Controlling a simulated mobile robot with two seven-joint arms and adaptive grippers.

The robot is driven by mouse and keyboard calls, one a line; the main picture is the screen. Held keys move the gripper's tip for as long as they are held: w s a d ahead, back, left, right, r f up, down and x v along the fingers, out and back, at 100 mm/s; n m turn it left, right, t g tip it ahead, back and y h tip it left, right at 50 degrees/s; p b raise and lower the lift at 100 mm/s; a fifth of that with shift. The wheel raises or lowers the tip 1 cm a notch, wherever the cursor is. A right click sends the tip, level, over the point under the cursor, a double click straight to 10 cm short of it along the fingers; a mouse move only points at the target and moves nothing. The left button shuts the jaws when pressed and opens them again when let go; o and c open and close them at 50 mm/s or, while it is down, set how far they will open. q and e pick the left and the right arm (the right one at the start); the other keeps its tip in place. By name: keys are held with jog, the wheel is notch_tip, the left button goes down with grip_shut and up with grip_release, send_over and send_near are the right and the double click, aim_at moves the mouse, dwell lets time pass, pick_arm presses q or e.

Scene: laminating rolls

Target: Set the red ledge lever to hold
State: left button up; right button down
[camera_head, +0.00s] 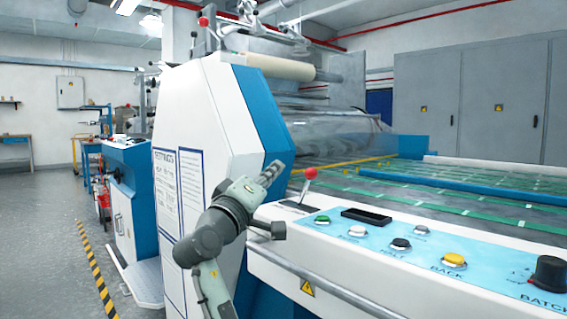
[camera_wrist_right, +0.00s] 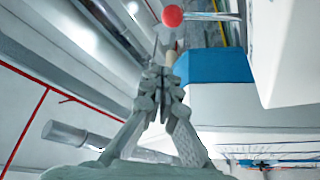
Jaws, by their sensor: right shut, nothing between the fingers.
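The red ledge lever (camera_head: 310,174) has a round red knob on a thin metal stem. It rises from a dark slot plate on the white ledge, left of the buttons, and its stem leans slightly right in the head view. My right gripper (camera_head: 274,169) is shut and empty, left of the knob at about its height in the picture, and apart from it. In the right wrist view the red knob (camera_wrist_right: 172,16) shows beyond the tips of my shut right fingers (camera_wrist_right: 162,62). The slot plate's labels are too small to read. My left gripper is out of view.
The control panel (camera_head: 390,235) carries several buttons, a dark display (camera_head: 366,216) and a black dial (camera_head: 550,274). The white and blue machine housing (camera_head: 205,130) stands close behind my right arm. Another red-knobbed lever (camera_head: 203,21) is high on the machine.

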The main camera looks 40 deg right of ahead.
jog(key=shift+v, duration=1.4)
